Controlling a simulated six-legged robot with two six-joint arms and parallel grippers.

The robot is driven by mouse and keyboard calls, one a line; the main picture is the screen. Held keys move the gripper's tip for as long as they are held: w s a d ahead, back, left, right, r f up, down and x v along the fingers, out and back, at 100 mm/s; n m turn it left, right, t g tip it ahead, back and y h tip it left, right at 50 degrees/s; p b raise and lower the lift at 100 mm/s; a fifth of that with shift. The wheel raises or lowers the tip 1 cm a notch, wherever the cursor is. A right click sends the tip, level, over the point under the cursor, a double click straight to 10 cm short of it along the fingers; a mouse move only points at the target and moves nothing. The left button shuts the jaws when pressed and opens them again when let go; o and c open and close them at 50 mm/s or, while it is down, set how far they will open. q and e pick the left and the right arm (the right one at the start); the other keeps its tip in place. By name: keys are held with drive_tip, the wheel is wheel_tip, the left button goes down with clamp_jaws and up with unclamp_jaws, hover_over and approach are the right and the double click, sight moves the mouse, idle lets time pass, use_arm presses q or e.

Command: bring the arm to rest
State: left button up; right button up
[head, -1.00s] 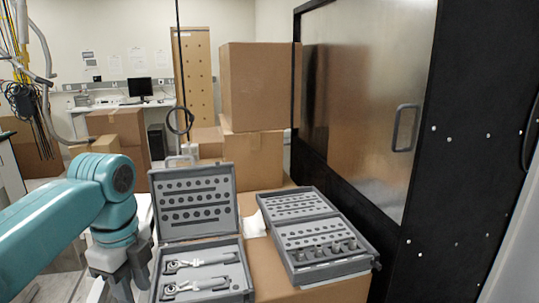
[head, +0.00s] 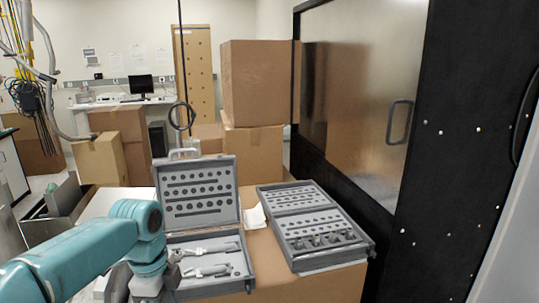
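My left arm is teal and comes in from the lower left in the head view. Its grey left gripper (head: 147,287) hangs downward at the bottom edge, just left of the open grey tool case (head: 199,293). The fingertips are cut off by the frame, so whether it is open or shut does not show, nor whether it touches the case. My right gripper is not in view.
The tool case holds two metal tools and has its lid raised. A second open grey case (head: 323,264) with several small cylindrical parts lies to its right on a cardboard box (head: 325,285). A black-framed cabinet (head: 455,150) stands right. Stacked boxes (head: 260,80) stand behind.

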use_arm(q)
drive_tip(key=s+d+f+n+h, duration=0.1)
drive_tip(key=s+d+f+n, duration=0.15)
drive_tip(key=f, duration=0.55)
drive_tip(key=s+d+f+n, duration=0.1)
drive_tip(key=d+f+n, duration=0.15)
drive_tip(key=f, duration=0.55)
drive_tip(key=s+d+f+n+h, duration=0.1)
drive_tip(key=f+n, duration=0.2)
drive_tip(key=f, duration=0.5)
drive_tip(key=s+d+f+n, duration=0.1)
drive_tip(key=s+f+n, duration=0.5)
drive_tip(key=s, duration=0.3)
drive_tip(key=s+d+f+n+h, duration=0.1)
drive_tip(key=s+f+n, duration=0.5)
drive_tip(key=s, duration=0.2)
drive_tip(key=shift+s+d+n, duration=0.3)
drive_tip(key=shift+s+d, duration=0.1)
